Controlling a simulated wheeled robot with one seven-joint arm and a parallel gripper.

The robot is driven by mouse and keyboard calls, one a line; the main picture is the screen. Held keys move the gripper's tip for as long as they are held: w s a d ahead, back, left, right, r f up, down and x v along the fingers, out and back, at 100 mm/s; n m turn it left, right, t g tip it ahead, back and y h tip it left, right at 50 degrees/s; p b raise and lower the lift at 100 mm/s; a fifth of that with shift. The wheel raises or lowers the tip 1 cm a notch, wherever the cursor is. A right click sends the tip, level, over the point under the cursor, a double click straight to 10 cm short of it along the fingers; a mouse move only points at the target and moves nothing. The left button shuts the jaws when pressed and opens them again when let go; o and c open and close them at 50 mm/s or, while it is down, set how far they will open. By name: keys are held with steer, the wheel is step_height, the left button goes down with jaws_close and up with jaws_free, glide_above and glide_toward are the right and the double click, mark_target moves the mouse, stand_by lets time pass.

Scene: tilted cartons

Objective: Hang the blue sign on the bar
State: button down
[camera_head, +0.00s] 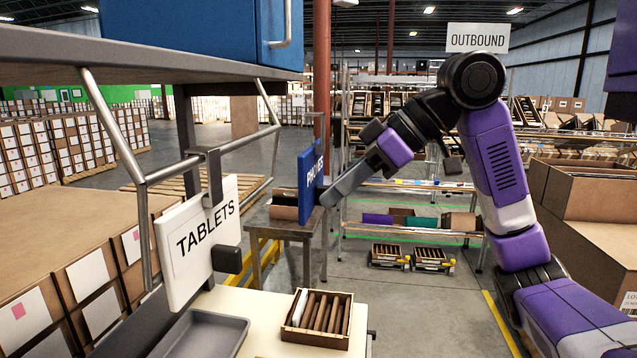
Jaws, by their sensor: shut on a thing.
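The blue sign (308,180) has white lettering, partly hidden, and is seen at a steep angle near the middle of the view. My gripper (326,195) reaches in from the right and is shut on the blue sign, holding it in the air. The metal bar (250,140) is fixed under the shelf on the left and runs back to the right. The blue sign is to the right of the bar's far end and apart from it. A white sign reading TABLETS (205,240) hangs on the bar by a dark hook.
A grey shelf (130,52) carrying a blue cabinet (190,32) is above the bar. Below are a grey tray (203,338) and a wooden box with dividers (318,318) on a pale surface. Cartons (70,225) stand at left, and a large open carton (600,260) at right.

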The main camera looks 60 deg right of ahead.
steer(key=w+a+f+b, duration=0.1)
steer(key=w+a+b, duration=0.1)
steer(key=w, duration=0.6)
steer(key=shift+w+a+f, duration=0.2)
steer(key=shift+a+f, duration=0.1)
steer(key=shift+a, duration=0.25)
stand_by(0.3)
stand_by(0.3)
steer(key=c, duration=1.4)
jaws_free()
steer(key=shift+o, duration=0.2)
steer(key=shift+s, duration=0.1)
